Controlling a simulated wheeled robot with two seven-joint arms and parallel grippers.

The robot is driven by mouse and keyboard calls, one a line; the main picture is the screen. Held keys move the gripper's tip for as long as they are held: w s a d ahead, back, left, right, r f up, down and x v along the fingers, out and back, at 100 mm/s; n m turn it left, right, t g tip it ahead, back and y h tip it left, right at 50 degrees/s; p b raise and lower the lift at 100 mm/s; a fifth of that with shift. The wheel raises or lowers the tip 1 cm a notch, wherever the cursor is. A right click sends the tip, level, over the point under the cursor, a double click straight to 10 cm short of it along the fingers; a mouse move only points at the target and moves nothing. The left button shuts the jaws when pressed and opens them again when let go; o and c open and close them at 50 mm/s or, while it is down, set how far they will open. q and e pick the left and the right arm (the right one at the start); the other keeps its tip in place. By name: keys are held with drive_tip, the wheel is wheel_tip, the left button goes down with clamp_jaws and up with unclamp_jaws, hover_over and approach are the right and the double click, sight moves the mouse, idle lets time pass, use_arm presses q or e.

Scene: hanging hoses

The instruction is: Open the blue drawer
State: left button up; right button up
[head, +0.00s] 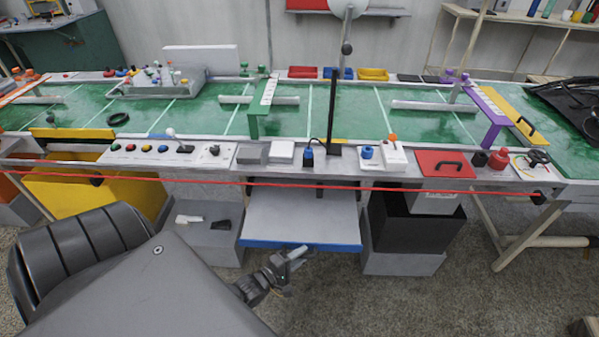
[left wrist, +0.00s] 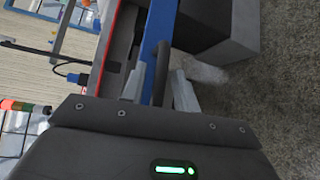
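The blue drawer shows in the head view as a blue front edge (head: 300,244) with a pale panel behind it. It stands out from under the middle of the table. In the left wrist view its blue front (left wrist: 158,25) runs down the picture, with a black bar handle (left wrist: 161,70) beside it. My left gripper (head: 294,255) is at the drawer's front. In the left wrist view its pale fingers (left wrist: 160,88) lie either side of the handle. A strip of blue shows between the handle and the left finger, so they look open around it. My right gripper is out of view.
A red cable (head: 230,184) stretches across the table's front above the drawer. A black bin (head: 415,225) stands right of the drawer, and a grey box (head: 210,240) stands left of it. A yellow bin (head: 90,192) is farther left. The floor in front is clear.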

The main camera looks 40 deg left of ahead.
use_arm(q)
drive_tip(key=shift+s, duration=0.1)
drive_tip(key=s, duration=0.3)
drive_tip(key=s+a+r, duration=0.1)
drive_tip(key=s, duration=0.6)
drive_tip(key=shift+s+a+r, duration=0.2)
drive_tip(key=shift+a+r, duration=0.05)
idle(0.4)
